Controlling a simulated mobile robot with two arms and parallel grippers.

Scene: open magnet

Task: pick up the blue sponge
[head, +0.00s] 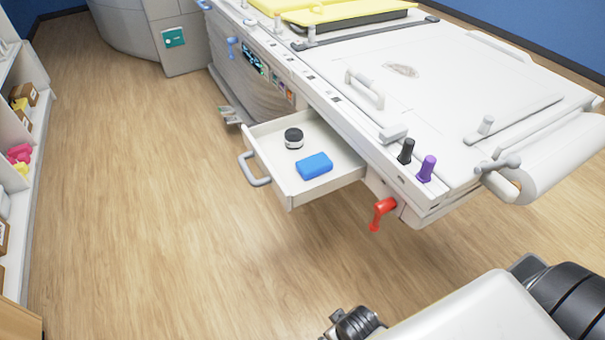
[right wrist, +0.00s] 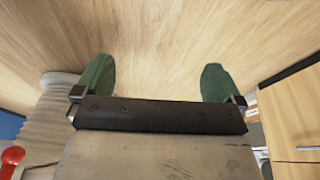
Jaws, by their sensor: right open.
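The blue sponge (head: 314,166) lies in the open white drawer (head: 290,187) of the white table, near the drawer's front right part in the head view. A small dark round jar with a white band (head: 293,138) stands beside it in the same drawer, a little apart. My right gripper (right wrist: 158,82) shows in the right wrist view, with its two green fingers spread wide and nothing between them. Only wood floor shows beyond the fingers. The sponge is not visible in the right wrist view. My left gripper is not in view.
The drawer's grey handle (head: 254,170) sticks out to the left. A red lever (head: 382,212) hangs below the table edge, right of the drawer. Black and purple knobs (head: 426,168) stand on the tabletop. Shelves (head: 22,150) line the left side. The wood floor (head: 150,200) between is clear.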

